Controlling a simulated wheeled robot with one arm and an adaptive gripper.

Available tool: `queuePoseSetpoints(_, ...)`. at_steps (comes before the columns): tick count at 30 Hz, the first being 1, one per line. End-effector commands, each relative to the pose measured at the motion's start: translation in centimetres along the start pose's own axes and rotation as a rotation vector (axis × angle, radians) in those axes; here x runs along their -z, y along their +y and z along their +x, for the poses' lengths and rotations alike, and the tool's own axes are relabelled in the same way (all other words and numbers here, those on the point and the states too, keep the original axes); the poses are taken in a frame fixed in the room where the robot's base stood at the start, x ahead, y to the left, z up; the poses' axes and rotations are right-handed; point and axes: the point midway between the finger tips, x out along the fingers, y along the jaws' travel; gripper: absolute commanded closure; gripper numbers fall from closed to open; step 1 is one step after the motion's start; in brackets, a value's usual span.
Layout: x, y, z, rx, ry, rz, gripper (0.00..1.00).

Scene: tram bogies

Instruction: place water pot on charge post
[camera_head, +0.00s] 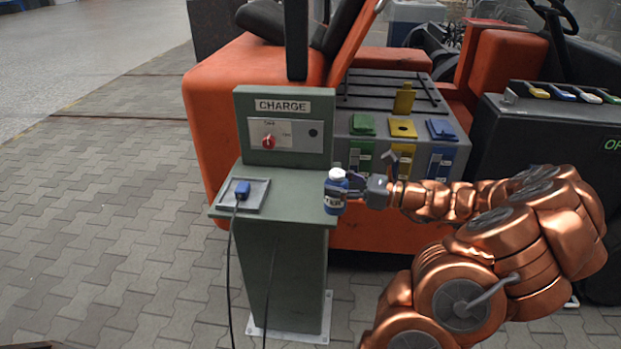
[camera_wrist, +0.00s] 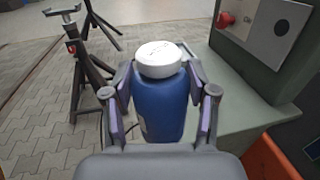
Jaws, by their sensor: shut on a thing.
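The water pot is a small blue bottle (camera_head: 335,196) with a white cap and a dark label. It is upright at the right edge of the charge post's top in the head view. The head view does not settle whether its base touches the top. In the wrist view the bottle (camera_wrist: 160,103) stands between the fingers of my gripper (camera_wrist: 161,98), which is shut on it. The charge post (camera_head: 285,195) is a green pedestal with a flat top and an upright panel marked CHARGE. Its top (camera_wrist: 225,92) also shows in the wrist view.
A grey tray (camera_head: 258,206) with a blue plug (camera_head: 242,189) and cable lies on the post top's left side. A red knob (camera_head: 268,142) is on the panel. An orange vehicle (camera_head: 222,115) stands behind. Bare top lies left of the bottle.

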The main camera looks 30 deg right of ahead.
Motion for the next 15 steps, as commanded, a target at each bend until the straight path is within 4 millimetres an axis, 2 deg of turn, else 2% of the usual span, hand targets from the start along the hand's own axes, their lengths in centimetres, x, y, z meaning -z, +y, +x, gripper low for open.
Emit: queuePoseSetpoints(15, 0.8, -5.0, 7.1, -0.008, 0.002, -0.001, 0.88)
